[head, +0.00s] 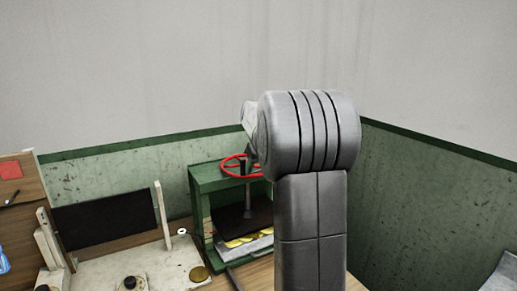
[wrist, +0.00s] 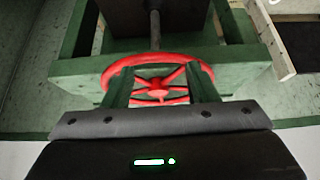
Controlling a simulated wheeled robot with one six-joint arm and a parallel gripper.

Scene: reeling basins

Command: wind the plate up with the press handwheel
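The press handwheel (head: 236,159) is a red spoked wheel on top of a green press frame (head: 207,183). A spindle (head: 248,207) runs down from it to a dark plate (head: 234,222), which sits low in the frame, just above yellow pieces. In the wrist view the handwheel (wrist: 157,57) is close ahead, with the spindle (wrist: 155,30) and dark plate (wrist: 180,12) beyond it. My gripper (wrist: 158,76) is open, its two green fingers apart at the wheel, with spokes showing between them. I cannot tell whether they touch it. In the head view my arm hides the gripper and part of the wheel.
Yellow pieces (head: 238,241) lie on a grey sheet under the plate. Left of the press, a pale bench (head: 172,268) carries a dark panel (head: 107,217), a white post (head: 161,211) and small round parts. Green-and-white walls stand close behind and to the right.

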